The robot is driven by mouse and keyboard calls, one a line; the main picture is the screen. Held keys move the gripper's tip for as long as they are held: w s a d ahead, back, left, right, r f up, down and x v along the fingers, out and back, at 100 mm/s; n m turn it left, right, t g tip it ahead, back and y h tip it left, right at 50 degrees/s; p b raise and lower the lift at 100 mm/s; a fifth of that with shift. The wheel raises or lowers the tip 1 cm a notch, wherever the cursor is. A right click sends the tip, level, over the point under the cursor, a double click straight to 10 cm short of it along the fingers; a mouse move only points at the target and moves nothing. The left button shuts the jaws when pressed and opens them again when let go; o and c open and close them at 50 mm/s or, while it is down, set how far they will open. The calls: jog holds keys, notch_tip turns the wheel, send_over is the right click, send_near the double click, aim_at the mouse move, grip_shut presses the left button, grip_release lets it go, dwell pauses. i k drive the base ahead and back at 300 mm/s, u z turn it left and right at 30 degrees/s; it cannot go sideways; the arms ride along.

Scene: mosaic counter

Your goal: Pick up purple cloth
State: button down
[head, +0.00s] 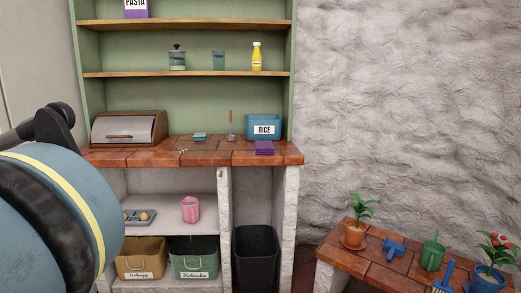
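A folded purple cloth (264,148) lies on the tiled counter (150,158) near its front right part, in front of the blue RICE container (263,126). My gripper is not in view. A large blue part of my arm fills the lower left of the head view, well to the left of the cloth, and hides what is behind it.
On the counter stand a bread box (130,128), a small teal item (200,137) and a thin upright utensil (230,126). A black bin (255,255) stands below. A low tiled bench (385,270) with potted plants is at right. Shelves rise above the counter.

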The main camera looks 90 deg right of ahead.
aim_at(262, 148)
jog(key=z, duration=3.45)
